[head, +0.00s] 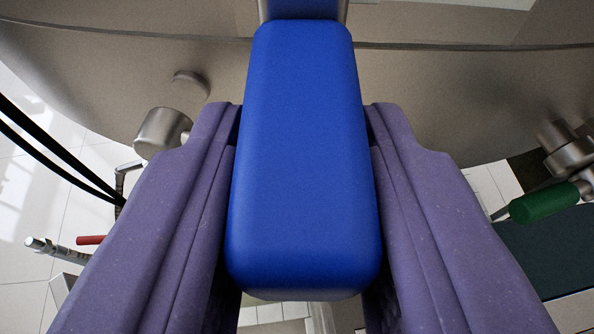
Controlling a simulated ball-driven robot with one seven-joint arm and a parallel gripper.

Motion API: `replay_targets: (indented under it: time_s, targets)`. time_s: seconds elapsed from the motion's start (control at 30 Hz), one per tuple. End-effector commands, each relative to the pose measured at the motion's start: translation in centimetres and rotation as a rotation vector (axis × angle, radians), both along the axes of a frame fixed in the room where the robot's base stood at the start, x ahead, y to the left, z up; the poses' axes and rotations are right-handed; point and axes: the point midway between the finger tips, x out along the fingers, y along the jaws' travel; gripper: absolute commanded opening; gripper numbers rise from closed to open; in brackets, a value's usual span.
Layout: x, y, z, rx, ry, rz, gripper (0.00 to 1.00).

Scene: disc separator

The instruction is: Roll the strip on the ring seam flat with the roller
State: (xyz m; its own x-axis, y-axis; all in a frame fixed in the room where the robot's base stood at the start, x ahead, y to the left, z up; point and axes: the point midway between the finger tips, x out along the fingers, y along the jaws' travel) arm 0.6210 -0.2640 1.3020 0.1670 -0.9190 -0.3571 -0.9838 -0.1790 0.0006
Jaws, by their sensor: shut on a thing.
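My gripper (303,150) has two purple fingers, shut on a blue block-shaped handle between them, which I take to be the roller (303,160). A grey metal part of the tool shows at its far end, at the top edge of the picture. The roller's working end is out of view. Beyond the handle is a large curved metal body with a thin dark seam line (440,46) running across it, which may be the ring seam. The tool's far end overlaps this seam in the picture; I cannot tell whether it touches. No strip can be made out.
A round metal stub (163,132) sticks out at left, near dark cables (60,150). A red-handled valve (90,240) is lower left. A green handle (545,203) on metal fittings is at right, above a dark green surface (550,250). White floor tiles (30,200) lie below.

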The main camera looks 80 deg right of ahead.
Motion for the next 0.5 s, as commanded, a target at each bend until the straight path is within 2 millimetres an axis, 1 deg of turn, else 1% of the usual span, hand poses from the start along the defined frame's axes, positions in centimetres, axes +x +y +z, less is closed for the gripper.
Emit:
replay_targets:
  time_s: [0.07, 0.17, 0.27, 0.5]
  targets:
    - [-0.1, -0.2, 0.1, -0.002, -0.001, -0.002, 0.00]
    - [-0.1, 0.1, 0.0, -0.002, -0.002, -0.002, 0.00]
    - [-0.2, 1.3, -0.3, -0.001, -0.004, 0.001, 0.00]
    - [-0.9, 4.8, -0.4, 0.000, -0.003, 0.002, 0.00]
